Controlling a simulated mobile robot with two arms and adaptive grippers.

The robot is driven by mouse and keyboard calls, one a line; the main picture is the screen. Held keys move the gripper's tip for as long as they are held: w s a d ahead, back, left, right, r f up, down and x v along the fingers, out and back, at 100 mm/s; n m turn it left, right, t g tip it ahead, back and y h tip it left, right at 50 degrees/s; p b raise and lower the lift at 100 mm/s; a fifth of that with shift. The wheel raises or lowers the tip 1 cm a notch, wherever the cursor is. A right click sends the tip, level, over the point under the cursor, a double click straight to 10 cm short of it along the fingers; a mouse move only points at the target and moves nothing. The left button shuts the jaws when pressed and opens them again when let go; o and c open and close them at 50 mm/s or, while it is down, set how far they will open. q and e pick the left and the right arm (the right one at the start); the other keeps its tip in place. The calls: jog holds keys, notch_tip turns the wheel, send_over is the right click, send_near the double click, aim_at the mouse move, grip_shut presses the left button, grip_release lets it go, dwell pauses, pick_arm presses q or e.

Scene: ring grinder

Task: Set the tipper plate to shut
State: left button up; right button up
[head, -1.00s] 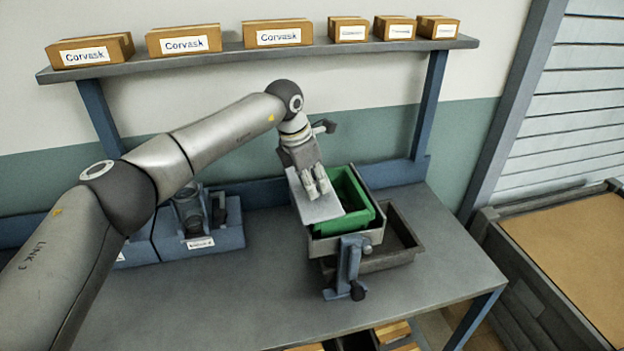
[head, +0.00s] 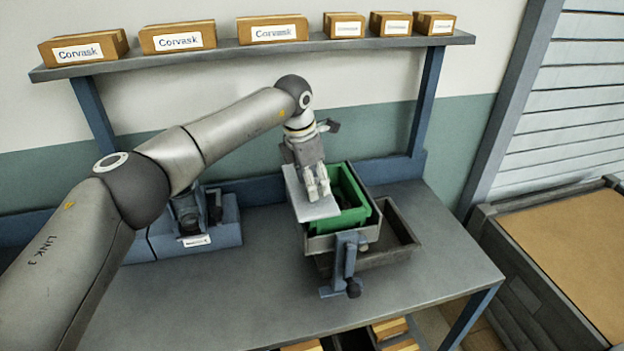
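The light grey tipper plate (head: 310,208) lies over the left side of a green bin (head: 352,218) set in a grey box-like housing (head: 320,242) on the bench. The right part of the bin is uncovered. My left gripper (head: 318,193) comes down from above, with its fingers over the plate, pointing toward its front edge. The fingertips look close to or touching the plate; I cannot tell which. The two fingers are near each other, but whether they are shut is unclear. My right gripper is not in view.
Blue units (head: 222,236) stand at the left. A shelf with cartons (head: 280,30) runs above. The front bench top (head: 230,300) is clear.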

pick_arm(q)
jog(key=shift+a+r, duration=0.1)
jog(key=shift+r, duration=0.05)
jog(key=v, duration=1.1)
jog(key=shift+r, duration=0.4)
jog(key=shift+s, duration=0.1)
